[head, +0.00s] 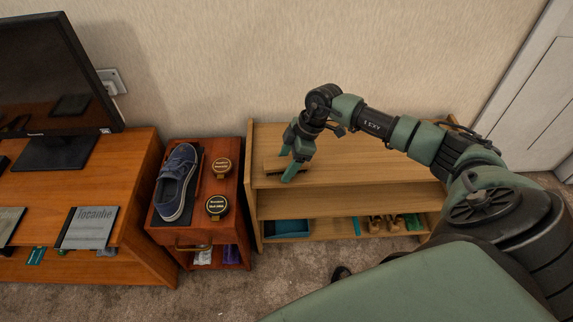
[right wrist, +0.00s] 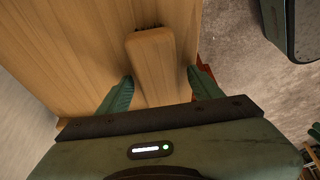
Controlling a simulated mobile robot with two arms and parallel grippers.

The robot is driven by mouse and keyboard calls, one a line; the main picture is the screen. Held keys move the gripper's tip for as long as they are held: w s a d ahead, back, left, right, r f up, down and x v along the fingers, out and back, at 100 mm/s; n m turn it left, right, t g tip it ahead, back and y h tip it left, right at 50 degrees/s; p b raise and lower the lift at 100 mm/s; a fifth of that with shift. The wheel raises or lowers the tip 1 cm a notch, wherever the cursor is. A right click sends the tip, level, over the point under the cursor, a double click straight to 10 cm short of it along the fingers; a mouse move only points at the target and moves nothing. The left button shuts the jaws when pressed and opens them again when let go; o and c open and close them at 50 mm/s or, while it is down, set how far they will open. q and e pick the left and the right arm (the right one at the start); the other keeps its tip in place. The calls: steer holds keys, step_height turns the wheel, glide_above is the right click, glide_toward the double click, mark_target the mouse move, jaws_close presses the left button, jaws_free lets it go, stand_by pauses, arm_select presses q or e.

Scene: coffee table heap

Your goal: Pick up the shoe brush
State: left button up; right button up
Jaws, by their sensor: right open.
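The shoe brush (right wrist: 153,62) has a long wooden back of nearly the same colour as the shelf top, with a little dark bristle at its far end. In the head view the brush (head: 275,163) lies on the left part of the shelf top, partly covered by my gripper. My right gripper (head: 287,167) is open and points down over it. In the right wrist view its two green fingers (right wrist: 160,78) stand apart, one to each side of the near end of the brush. I cannot tell contact. My left gripper is not in view.
The wooden shelf (head: 345,208) stands against the wall, its top clear to the right. Small shoes (head: 375,224) and a blue box (head: 287,228) sit below. A red-brown cabinet (head: 228,243) to the left bears a blue shoe (head: 176,180) and two round tins (head: 217,206).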

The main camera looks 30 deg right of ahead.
mark_target(281, 161)
jaws_close()
